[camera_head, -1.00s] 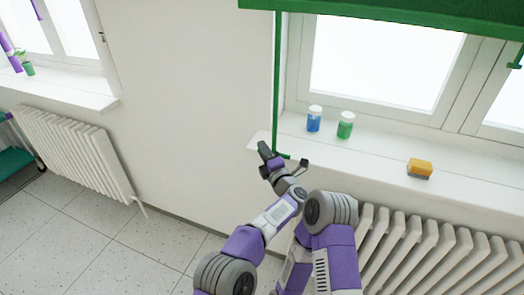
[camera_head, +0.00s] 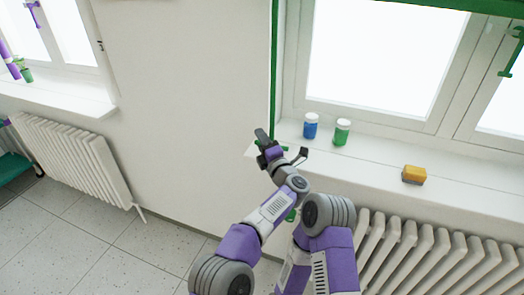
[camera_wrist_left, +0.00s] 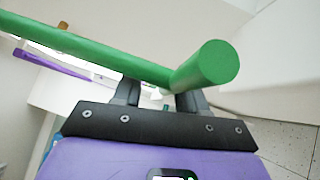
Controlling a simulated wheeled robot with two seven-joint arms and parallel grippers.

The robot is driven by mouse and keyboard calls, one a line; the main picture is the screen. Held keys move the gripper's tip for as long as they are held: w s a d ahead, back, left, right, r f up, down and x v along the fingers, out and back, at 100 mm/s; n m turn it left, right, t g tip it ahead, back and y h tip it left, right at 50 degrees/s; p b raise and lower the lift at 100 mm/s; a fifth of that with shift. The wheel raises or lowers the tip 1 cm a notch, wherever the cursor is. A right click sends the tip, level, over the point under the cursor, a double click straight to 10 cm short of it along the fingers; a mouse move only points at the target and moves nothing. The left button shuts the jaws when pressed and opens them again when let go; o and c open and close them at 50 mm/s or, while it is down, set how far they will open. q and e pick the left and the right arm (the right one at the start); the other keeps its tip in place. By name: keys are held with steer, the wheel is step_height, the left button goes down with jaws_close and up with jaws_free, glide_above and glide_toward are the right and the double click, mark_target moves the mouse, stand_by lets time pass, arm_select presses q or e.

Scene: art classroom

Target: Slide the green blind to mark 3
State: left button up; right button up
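The green blind (camera_head: 450,4) shows only as a strip along the top right of the head view, above the window. A green rod (camera_head: 274,70) runs down the wall left of the window frame. My left gripper (camera_head: 281,150) is beside the rod's lower part, at the left end of the sill. In the left wrist view, a thick green round-ended bar (camera_wrist_left: 205,65) joined to a long green bar (camera_wrist_left: 100,50) lies across my fingers, which stand apart. I cannot tell whether they touch it. My right gripper is not in view. No numbered marks are legible.
A blue jar (camera_head: 310,126), a green jar (camera_head: 342,132) and a yellow sponge-like block (camera_head: 414,174) stand on the sill (camera_head: 460,195). A radiator (camera_head: 440,255) is below it. Another radiator (camera_head: 85,160) is at the left; the floor between is clear.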

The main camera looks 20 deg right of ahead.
arm_select(q)
steer(key=shift+r+p, duration=0.3)
steer(key=shift+r, duration=1)
